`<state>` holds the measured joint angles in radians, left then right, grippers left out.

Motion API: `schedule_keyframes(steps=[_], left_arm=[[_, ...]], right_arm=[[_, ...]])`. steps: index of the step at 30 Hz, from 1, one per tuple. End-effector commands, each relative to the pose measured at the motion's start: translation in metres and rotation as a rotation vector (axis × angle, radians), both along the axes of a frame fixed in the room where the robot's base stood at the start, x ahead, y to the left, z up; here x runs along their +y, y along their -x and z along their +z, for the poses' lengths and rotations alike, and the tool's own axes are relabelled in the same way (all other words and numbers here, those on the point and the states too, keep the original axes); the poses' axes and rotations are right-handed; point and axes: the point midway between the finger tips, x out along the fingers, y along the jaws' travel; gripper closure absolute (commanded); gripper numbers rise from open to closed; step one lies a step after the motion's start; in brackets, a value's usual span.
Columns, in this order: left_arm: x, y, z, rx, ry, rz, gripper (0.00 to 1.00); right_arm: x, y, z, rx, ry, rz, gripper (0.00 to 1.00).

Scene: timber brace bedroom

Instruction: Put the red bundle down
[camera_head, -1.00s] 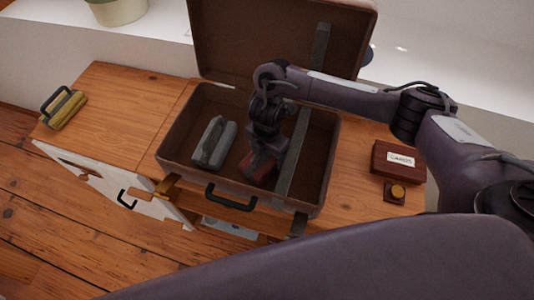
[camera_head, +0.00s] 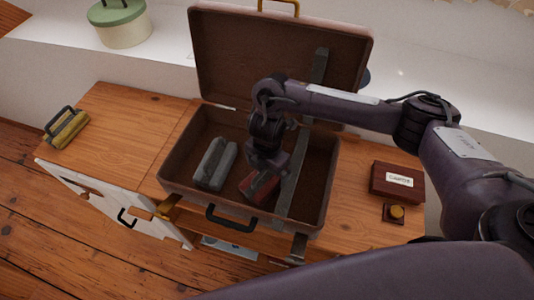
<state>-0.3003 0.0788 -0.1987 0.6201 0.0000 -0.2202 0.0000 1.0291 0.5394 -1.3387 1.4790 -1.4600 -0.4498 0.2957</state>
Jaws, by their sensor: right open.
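The red bundle (camera_head: 258,190) lies in the open brown suitcase (camera_head: 176,177), near the front middle, between the grey bundle and the strap. My right gripper (camera_head: 262,180) is open, right over the red bundle, and hides part of it. I cannot tell whether the fingers still touch it. A grey bundle (camera_head: 215,163) lies to its left inside the case. My left gripper does not show.
A grey strap (camera_head: 294,172) crosses the case on the right. The raised lid (camera_head: 250,55) stands behind. A dark red box (camera_head: 398,181) and a small box with a yellow top (camera_head: 395,213) are to the right. A yellow bundle with a handle (camera_head: 67,130) is far left.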

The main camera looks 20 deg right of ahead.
Motion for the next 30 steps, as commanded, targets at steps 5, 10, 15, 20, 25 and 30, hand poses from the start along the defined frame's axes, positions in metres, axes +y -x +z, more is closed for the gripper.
schedule_keyframes(steps=[5, 10, 15, 20, 25, 30], left_arm=[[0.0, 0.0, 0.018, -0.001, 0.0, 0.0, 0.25], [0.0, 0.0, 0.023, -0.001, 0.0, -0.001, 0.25], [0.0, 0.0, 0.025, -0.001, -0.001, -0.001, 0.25], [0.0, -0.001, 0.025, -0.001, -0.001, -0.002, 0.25], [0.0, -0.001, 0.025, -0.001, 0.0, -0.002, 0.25], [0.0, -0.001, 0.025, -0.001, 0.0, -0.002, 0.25]], right_arm=[[-0.001, -0.002, 0.047, -0.007, 0.002, 0.004, 0.01], [0.0, -0.001, 0.076, -0.004, 0.001, 0.003, 0.01], [0.0, -0.001, 0.091, -0.003, 0.001, 0.002, 0.01], [0.0, 0.0, 0.094, 0.001, 0.001, 0.0, 0.01], [0.0, 0.0, 0.094, 0.0, 0.0, 0.0, 0.01], [0.0, 0.0, 0.094, 0.0, 0.0, 0.0, 0.01]])
